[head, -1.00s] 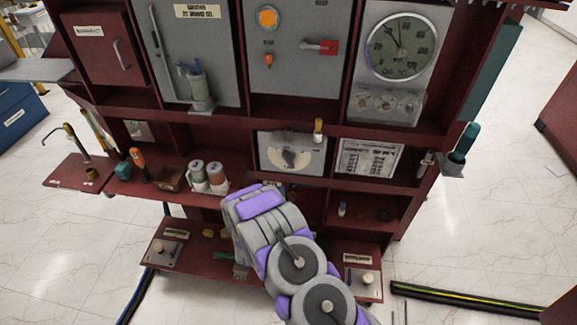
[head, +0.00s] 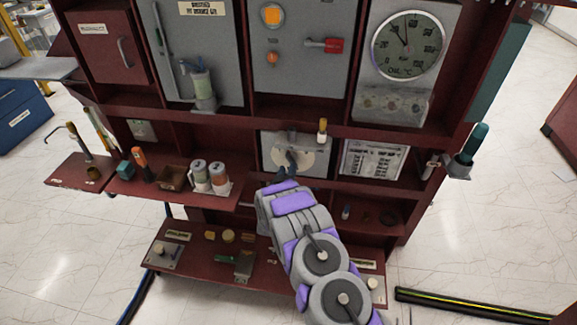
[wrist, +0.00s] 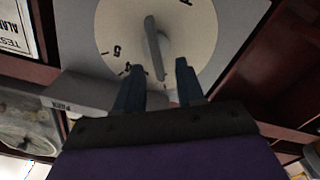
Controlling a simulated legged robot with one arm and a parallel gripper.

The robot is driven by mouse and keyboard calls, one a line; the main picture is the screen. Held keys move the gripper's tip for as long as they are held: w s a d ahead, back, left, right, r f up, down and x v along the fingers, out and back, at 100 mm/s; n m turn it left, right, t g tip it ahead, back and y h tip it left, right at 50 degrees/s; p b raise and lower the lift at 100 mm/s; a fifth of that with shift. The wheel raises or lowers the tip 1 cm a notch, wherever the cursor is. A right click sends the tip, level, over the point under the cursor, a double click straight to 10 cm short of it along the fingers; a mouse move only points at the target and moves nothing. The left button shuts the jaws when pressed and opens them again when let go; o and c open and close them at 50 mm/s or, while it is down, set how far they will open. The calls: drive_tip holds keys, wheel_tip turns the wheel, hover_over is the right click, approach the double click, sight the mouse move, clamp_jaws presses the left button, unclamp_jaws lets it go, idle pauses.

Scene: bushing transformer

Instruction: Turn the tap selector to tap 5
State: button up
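The tap selector is a grey panel (head: 318,160) with a pale round dial and a grey bar knob, in the middle row of the cabinet. In the wrist view the dial (wrist: 195,35) fills the top, with the bar knob (wrist: 153,40) nearly upright across it. A 5 shows at the dial's left edge, with another mark below it that is hard to read. My gripper (wrist: 157,66) is open, its two dark fingers on either side of the knob's lower end. Contact cannot be told. In the head view my gripper (head: 287,169) covers the dial's lower part.
A printed sheet (head: 373,160) is right of the selector. A yellow-topped item (head: 322,130) stands at the panel's upper right. Left are two canisters (head: 210,177) on a shelf. Above are a red handle (head: 333,45) and a large gauge (head: 408,45).

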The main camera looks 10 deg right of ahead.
sight(292, 160)
drive_tip(key=x, duration=0.4)
drive_tip(key=shift+w+d+b, duration=0.1)
drive_tip(key=shift+d+b, duration=0.05)
drive_tip(key=shift+b, duration=0.2)
clamp_jaws()
